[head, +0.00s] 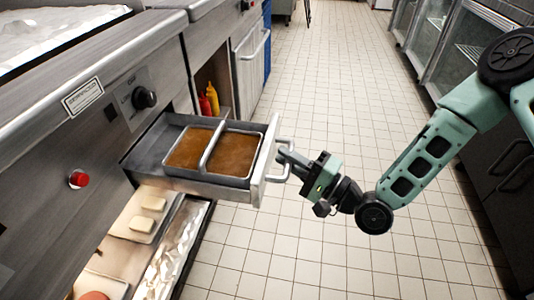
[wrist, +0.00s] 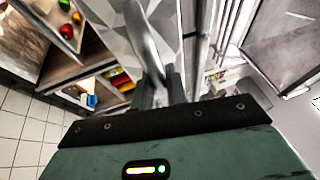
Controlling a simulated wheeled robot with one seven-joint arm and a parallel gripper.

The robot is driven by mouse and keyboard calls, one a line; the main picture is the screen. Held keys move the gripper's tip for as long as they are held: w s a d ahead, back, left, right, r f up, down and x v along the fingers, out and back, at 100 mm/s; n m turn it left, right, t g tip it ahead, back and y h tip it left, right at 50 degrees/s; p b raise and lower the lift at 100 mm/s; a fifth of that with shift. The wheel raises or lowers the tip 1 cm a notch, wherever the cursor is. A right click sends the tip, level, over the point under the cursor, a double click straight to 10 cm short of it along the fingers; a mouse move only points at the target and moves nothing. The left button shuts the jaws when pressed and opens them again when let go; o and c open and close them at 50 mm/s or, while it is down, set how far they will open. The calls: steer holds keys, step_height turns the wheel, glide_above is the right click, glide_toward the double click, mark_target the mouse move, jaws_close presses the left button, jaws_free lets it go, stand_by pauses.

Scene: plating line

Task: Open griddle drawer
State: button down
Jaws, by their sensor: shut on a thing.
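The griddle drawer (head: 256,188) is pulled out from the steel counter on the left in the head view. Two rectangular pans (head: 236,153) with brown contents sit in it. A light metal bar handle (head: 284,148) is on the drawer's front. My gripper (head: 284,157) is at the handle from the right, its fingers shut on the bar. In the wrist view the handle (wrist: 145,42) runs down between my gripper's fingers (wrist: 161,88). The exact contact is partly hidden by the fingers.
A black knob (head: 144,97) and red button (head: 79,180) are on the counter front. Below the drawer is an open shelf with a tray (head: 143,220) of pale blocks. Red and yellow bottles (head: 212,98) stand behind. Tiled floor (head: 330,90) is clear; cabinets line the right.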

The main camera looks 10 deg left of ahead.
steer(key=shift+s+d, duration=0.1)
steer(key=shift+d, duration=0.8)
steer(key=c, duration=1.4)
jaws_free()
steer(key=p+v, duration=0.1)
steer(key=v, duration=1.6)
steer(key=shift+s, duration=0.15)
steer(key=shift+d, duration=0.1)
